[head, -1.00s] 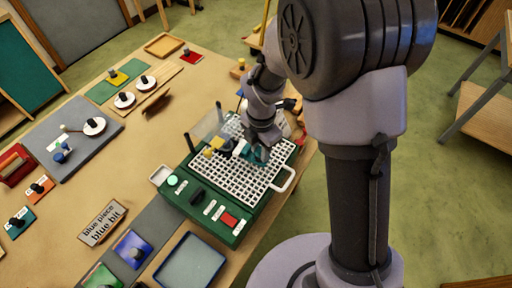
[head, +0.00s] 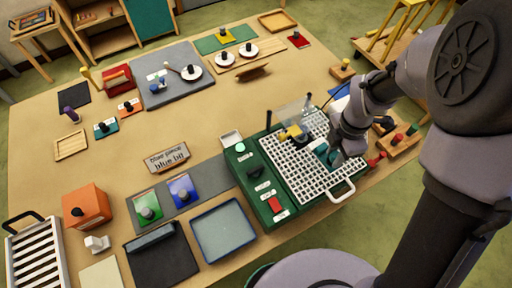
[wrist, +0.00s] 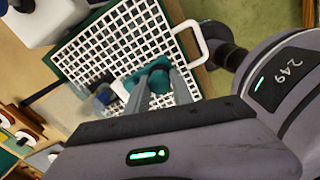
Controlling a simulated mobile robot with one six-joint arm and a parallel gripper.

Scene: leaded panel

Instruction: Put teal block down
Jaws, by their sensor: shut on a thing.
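The teal block (wrist: 152,72) is between the fingertips of my gripper (wrist: 150,88) in the wrist view, over the white grid. My gripper is shut on it. In the head view the teal block (head: 322,150) shows partly beside my gripper (head: 332,155), with the rest hidden by the arm. The white grid (head: 296,170) lies on the green machine (head: 250,183). I cannot tell whether the block touches the grid. A dark blue-grey piece (wrist: 103,96) is on the grid next to the block in the wrist view.
A yellow piece (head: 291,132) and a clear upright panel (head: 291,113) stand at the grid's far side. A white handle (head: 341,192) sticks out at the front. An empty blue-rimmed tray (head: 222,231) lies left of the machine.

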